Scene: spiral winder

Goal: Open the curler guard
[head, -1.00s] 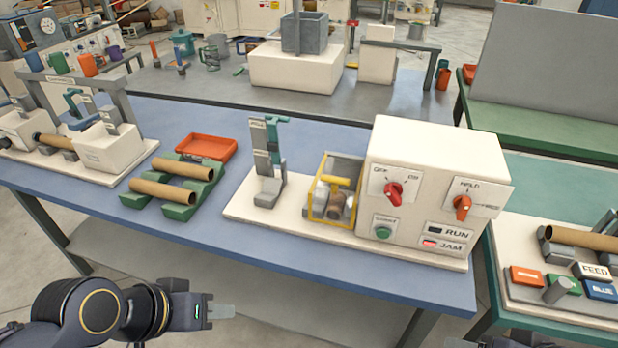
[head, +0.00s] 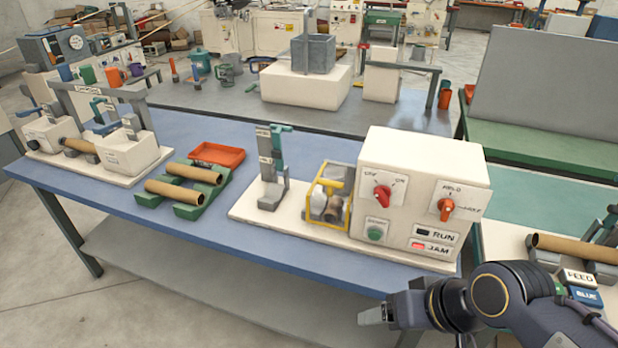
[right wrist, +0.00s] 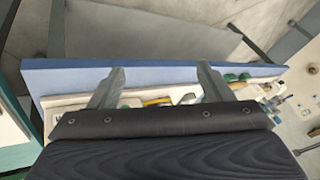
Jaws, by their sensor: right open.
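The curler guard (head: 325,213) is a yellow frame with a yellow bar across its top. It stands over the brown roller on the machine's left side, against the white control box (head: 445,188). It looks closed, lowered around the roller. A bit of yellow, likely the guard, shows between my fingers in the right wrist view (right wrist: 158,101). My right gripper (head: 372,316) is in front of the table edge, below and to the right of the guard, apart from it. Its two fingers are spread and empty in the right wrist view (right wrist: 161,76). My left gripper is out of view.
The control box has a red knob (head: 382,196), an orange knob (head: 446,209), a green button (head: 375,233) and a lit JAM lamp (head: 432,247). A grey post with a teal lever (head: 272,165) stands left of the guard. Cardboard tubes (head: 187,171) lie on a green rack.

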